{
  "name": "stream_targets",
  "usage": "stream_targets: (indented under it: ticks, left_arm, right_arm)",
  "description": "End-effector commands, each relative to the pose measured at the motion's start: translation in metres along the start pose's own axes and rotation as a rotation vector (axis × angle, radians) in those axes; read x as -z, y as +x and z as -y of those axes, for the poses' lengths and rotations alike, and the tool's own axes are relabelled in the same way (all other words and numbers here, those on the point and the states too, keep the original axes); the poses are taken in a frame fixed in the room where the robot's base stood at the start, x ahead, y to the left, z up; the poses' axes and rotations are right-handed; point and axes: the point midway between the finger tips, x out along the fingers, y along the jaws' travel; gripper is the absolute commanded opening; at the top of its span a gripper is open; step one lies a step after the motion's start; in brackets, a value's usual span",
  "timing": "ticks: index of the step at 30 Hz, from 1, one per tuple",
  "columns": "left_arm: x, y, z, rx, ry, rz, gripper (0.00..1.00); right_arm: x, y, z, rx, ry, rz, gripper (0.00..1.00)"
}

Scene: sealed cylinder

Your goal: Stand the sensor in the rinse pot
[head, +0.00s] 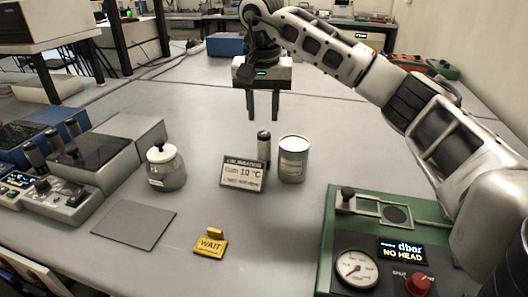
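A small upright cylinder with a dark top (264,141), likely the sensor, stands on the grey table, its lower part hidden behind a calibration card (242,173). A grey metal can with a label (292,160) stands just right of it. I cannot tell for sure which vessel is the rinse pot. My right gripper (263,118) points down above the dark-topped cylinder, its two fingers apart with nothing between them. My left gripper is not in view.
A green-based instrument (328,240) with a gauge, a red knob and a "NO HEAD" display sits at front right. A yellow "WAIT" sign (210,245) and a flat grey pad (134,224) lie in front. Grey devices (100,155) line the left. The table centre behind is clear.

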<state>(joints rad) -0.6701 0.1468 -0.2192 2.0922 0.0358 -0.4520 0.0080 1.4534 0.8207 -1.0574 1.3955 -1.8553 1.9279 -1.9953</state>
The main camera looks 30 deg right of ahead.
Motion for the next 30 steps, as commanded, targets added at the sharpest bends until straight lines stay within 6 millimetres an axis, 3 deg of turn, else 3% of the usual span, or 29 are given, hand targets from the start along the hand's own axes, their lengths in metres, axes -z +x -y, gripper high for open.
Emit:
stream_targets:
  ticks: [4,12,21,30]
  left_arm:
    - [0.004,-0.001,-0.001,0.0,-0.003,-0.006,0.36]
    - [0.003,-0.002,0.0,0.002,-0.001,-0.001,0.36]
    - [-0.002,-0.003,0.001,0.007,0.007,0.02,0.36]
    - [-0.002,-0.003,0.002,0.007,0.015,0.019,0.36]
  right_arm:
    - [-0.001,0.027,0.0,-0.001,-0.002,0.003,0.34]
    - [0.001,0.047,0.0,-0.001,-0.002,0.002,0.34]
    - [0.004,0.088,-0.002,0.0,-0.002,0.001,0.34]
    - [0.004,0.093,-0.001,0.001,-0.003,-0.001,0.34]
